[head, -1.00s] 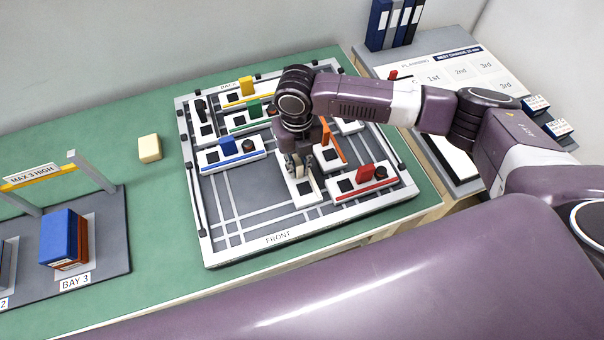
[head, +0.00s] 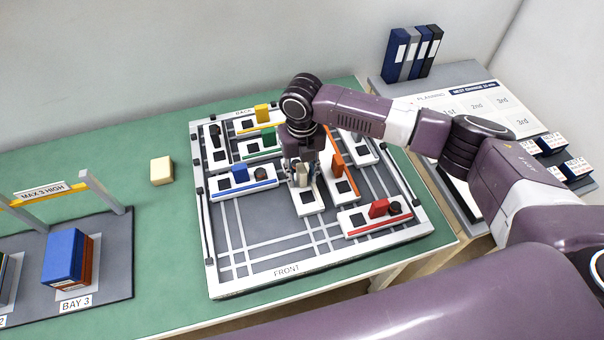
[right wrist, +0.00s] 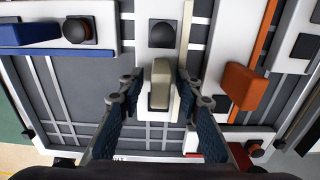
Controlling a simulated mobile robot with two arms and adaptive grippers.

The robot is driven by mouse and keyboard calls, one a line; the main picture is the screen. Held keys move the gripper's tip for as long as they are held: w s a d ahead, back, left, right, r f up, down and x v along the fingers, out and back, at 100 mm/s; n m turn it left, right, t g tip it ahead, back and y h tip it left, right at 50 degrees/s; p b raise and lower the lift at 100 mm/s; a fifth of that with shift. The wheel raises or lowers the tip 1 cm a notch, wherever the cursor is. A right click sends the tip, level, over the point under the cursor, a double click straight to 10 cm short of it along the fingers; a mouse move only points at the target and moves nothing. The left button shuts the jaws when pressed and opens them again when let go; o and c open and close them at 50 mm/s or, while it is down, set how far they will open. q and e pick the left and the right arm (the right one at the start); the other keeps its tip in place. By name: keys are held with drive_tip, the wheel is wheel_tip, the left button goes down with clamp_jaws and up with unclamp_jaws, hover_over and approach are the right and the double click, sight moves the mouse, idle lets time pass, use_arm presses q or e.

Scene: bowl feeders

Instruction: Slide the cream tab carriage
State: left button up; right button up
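The cream tab carriage is a white block (head: 309,204) with a cream upright tab (head: 301,172), standing in the middle of the slotted board (head: 235,272). In the right wrist view the cream tab (right wrist: 160,82) stands between the two fingers of my right gripper (right wrist: 159,80). A gap shows on both sides of the tab, so the gripper is open around it. In the head view my right gripper (head: 303,172) reaches down over the carriage, and its wrist hides the carriage's back end. My left gripper is not in view.
An orange tab carriage (head: 338,170) is close on the right, a red one (head: 378,209) at front right and a blue one (head: 240,174) on the left. Green (head: 268,138) and yellow (head: 262,114) tabs are behind. The board's front left is free of carriages.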

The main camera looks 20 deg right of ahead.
drive_tip(key=shift+r, duration=0.35)
wheel_tip(320, 180, up, 11)
drive_tip(key=shift+r, duration=0.1)
idle(0.6)
